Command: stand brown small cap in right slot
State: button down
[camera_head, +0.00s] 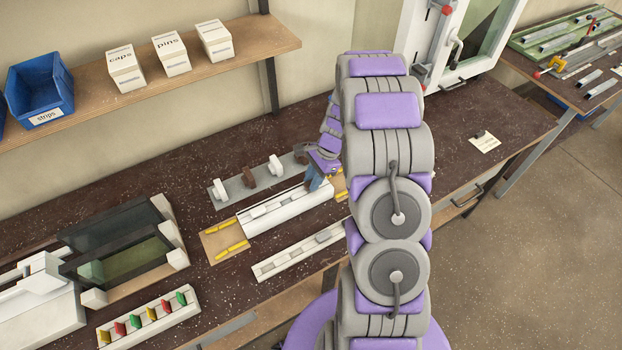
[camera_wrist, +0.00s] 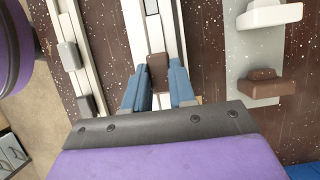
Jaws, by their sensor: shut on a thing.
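My gripper (camera_wrist: 157,82) is shut on a small brown cap (camera_wrist: 158,72), which shows between the two blue fingers in the wrist view. The cap is over the channel of the long white profile (camera_wrist: 136,28); I cannot tell whether it touches it. In the head view my gripper (camera_head: 318,180) is at the right part of the white profile (camera_head: 270,217), and the held cap is hidden there. A slot at that spot cannot be made out. Another brown cap (camera_head: 249,175) stands on the grey plate behind, and it also shows in the wrist view (camera_wrist: 265,85).
The grey plate (camera_head: 232,186) also bears white caps (camera_head: 275,166). The profile lies on a tan board with yellow clamps (camera_head: 232,248). A second white rail (camera_head: 290,259) with grey pieces lies in front. A dark glazed frame (camera_head: 125,245) and a peg rack (camera_head: 150,318) stand left.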

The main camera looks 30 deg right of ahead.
jog(key=shift+d, duration=0.2)
jog(key=shift+p, duration=0.3)
jog(key=shift+d, duration=0.5)
jog(key=shift+a, duration=0.25)
jog(key=shift+f, duration=0.3)
jog(key=c, duration=0.8)
grip_release()
jog(key=shift+d, duration=0.1)
jog(key=shift+c, duration=0.2)
